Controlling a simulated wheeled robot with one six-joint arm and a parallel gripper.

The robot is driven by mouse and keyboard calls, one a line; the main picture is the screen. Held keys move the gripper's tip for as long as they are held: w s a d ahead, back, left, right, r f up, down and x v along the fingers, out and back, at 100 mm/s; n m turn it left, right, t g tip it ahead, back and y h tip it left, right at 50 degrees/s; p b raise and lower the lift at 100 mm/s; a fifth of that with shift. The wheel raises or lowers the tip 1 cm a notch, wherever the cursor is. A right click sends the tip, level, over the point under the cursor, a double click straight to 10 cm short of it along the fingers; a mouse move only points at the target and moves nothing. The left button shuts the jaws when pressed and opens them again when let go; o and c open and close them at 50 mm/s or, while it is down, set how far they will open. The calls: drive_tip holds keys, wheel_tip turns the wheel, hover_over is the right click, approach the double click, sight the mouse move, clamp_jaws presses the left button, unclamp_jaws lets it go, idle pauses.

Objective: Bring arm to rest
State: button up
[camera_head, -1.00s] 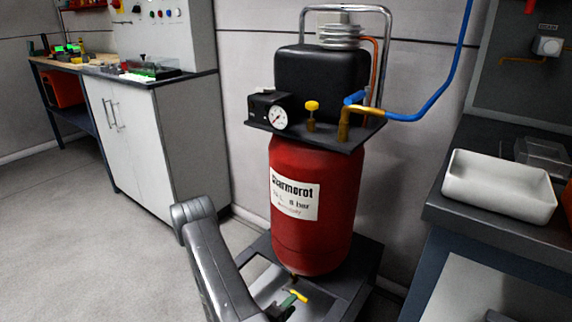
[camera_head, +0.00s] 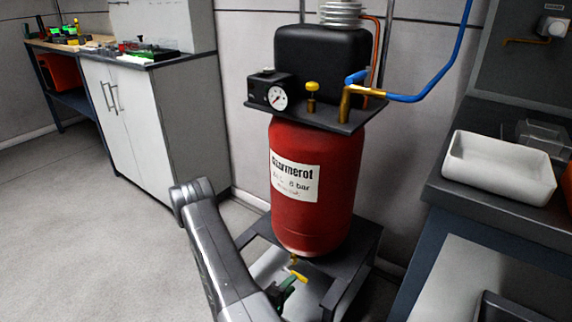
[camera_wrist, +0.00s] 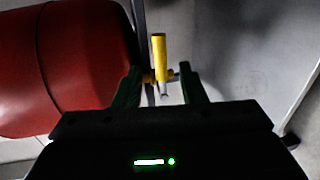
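My arm (camera_head: 215,250) reaches from the lower middle of the head view towards the foot of the red compressor tank (camera_head: 312,190). My gripper (camera_head: 287,284) is low, beneath the tank and close to a small yellow valve handle (camera_head: 299,276). In the wrist view, the two dark green fingers of my gripper (camera_wrist: 160,72) stand apart. The yellow handle (camera_wrist: 158,48) shows upright between and just beyond the fingertips, with a brass fitting behind it. I see no finger closed on it; light contact cannot be ruled out.
The tank stands on a dark frame (camera_head: 350,265) close around my gripper. A dark bench (camera_head: 435,205) with a white tray (camera_head: 499,165) is on the right. A white cabinet (camera_head: 125,130) stands at the left. The floor (camera_head: 90,240) at front left is clear.

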drive_tip(key=w+d+f+m+b, duration=0.1)
drive_tip(key=w+d+f+b, duration=0.1)
drive_tip(key=w+d, duration=0.2)
drive_tip(key=shift+w+d+f+m, duration=0.2)
drive_tip(key=shift+w+f+m, duration=0.1)
drive_tip(key=shift+w, duration=0.75)
drive_tip(key=shift+s+r, duration=0.1)
drive_tip(key=shift+s, duration=0.05)
